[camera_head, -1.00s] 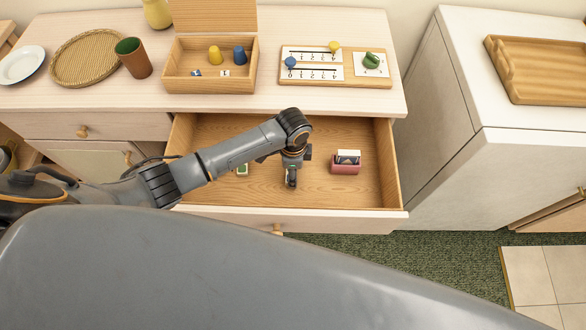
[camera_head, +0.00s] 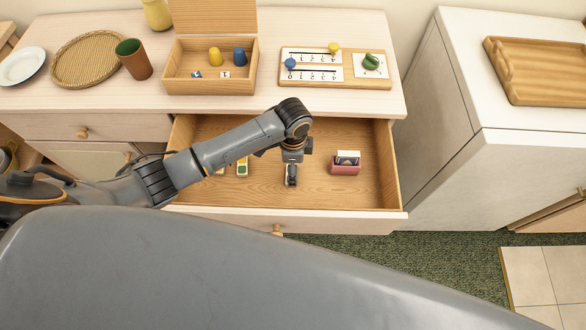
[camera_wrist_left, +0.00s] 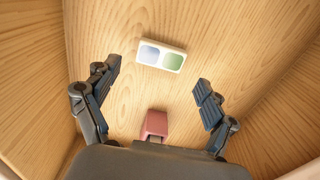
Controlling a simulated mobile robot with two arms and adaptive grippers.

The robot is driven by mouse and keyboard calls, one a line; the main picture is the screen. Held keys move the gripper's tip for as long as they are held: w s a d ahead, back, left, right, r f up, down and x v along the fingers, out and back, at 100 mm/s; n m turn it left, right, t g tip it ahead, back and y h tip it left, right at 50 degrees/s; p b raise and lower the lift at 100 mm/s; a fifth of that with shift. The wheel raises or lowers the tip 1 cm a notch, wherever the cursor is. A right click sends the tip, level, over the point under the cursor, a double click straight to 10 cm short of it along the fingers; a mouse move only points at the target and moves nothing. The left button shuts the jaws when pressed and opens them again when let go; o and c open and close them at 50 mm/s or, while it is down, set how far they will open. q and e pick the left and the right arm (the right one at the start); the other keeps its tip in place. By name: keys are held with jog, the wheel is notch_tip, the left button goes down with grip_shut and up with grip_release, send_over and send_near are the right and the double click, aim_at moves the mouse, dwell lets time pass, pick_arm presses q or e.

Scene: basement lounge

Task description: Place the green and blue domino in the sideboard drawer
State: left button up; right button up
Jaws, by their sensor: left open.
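The green and blue domino (camera_wrist_left: 162,56), a white tile with one blue and one green half, lies flat on bare wood in the left wrist view. It is beyond my left fingertips and not touched by them. My left gripper (camera_wrist_left: 158,82) is open and empty. In the head view my left gripper (camera_head: 291,182) points down inside the open sideboard drawer (camera_head: 318,195); I cannot make out the green and blue domino there. My right gripper is not in view.
A yellow-and-green domino (camera_head: 242,166) lies left in the drawer, another tile partly hidden beside it. A pink holder (camera_head: 345,169) stands at the drawer's right. A wooden box (camera_head: 190,88) and a number board (camera_head: 348,73) stand on the sideboard top (camera_head: 335,102).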

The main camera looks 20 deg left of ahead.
pick_arm(q)
notch_tip(320, 180, up, 8)
jog(key=shift+r, duration=0.25)
dwell(0.5)
